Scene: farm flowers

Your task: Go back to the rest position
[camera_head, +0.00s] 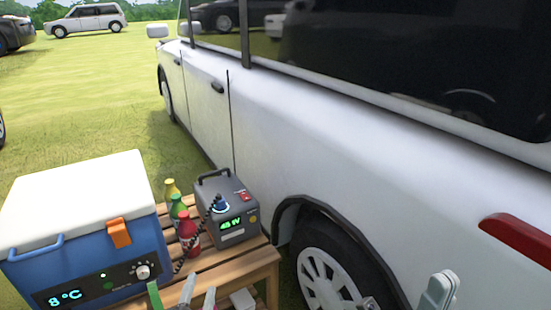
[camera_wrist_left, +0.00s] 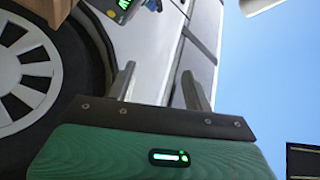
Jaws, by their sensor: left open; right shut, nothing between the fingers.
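My left gripper (camera_head: 199,292) is at the bottom edge of the head view, in front of the wooden table. Its two grey fingers are apart with nothing between them. In the left wrist view the open fingers (camera_wrist_left: 158,88) point toward the white car's side. My right gripper (camera_head: 437,290) is at the lower right of the head view, in front of the car's rear side. It is shut and empty. Most of both arms is out of view.
A slatted wooden table (camera_head: 262,262) holds a blue cooler (camera_head: 85,265) with a white lid, several bottles (camera_head: 188,232) and a grey power box (camera_head: 226,208) with a cable. The white car (camera_head: 400,185) stands close behind and to the right. Open grass (camera_head: 90,100) lies beyond.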

